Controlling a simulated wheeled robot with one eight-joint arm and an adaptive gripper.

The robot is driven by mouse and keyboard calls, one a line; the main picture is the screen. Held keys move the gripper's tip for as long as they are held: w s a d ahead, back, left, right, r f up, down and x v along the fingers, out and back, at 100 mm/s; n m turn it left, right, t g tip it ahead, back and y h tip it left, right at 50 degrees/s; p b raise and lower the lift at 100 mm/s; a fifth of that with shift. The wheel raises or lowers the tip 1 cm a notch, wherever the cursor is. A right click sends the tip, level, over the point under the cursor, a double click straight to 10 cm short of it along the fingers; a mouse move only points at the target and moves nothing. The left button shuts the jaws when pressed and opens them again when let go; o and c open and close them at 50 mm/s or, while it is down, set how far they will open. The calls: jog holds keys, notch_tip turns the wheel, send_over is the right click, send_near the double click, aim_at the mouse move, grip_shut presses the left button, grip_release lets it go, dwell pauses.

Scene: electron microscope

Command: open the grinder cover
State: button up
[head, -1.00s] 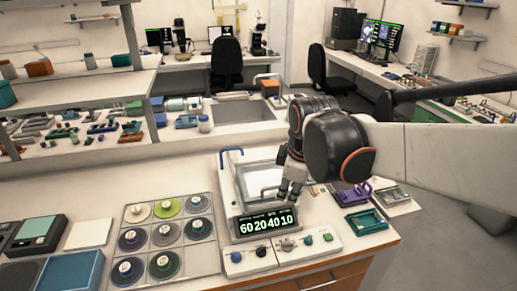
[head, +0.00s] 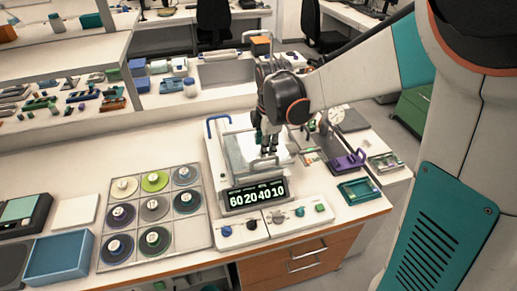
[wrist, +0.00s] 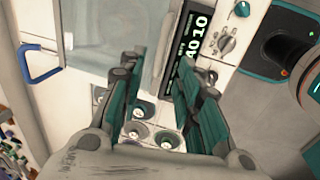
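The grinder (head: 213,165) stands on the bench, its lit display (head: 257,194) facing front and showing 60 20 40 10. Its pale, see-through cover (head: 238,158) appears to lie flat and closed on top. In the wrist view, the cover (wrist: 110,30) is at upper left, and the display (wrist: 195,50) is right of the fingers. My gripper (head: 267,150) is over the cover. In the wrist view, my gripper (wrist: 165,62) has its two teal fingers apart, with nothing held between them. Whether the fingertips touch the cover cannot be told.
A blue handle (head: 219,119) stands at the grinder's back left; it also shows in the wrist view (wrist: 40,62). A sample tray (head: 150,208) with round discs lies left. A purple-handled item (head: 347,161) and a teal tray (head: 359,190) lie right.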

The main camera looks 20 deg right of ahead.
aim_at(264, 159)
jog(key=f, duration=0.3)
jog(key=w+f+b, duration=0.1)
jog(key=f, duration=0.2)
jog(key=shift+w+f+b, duration=0.1)
jog(key=shift+b, duration=0.2)
grip_shut()
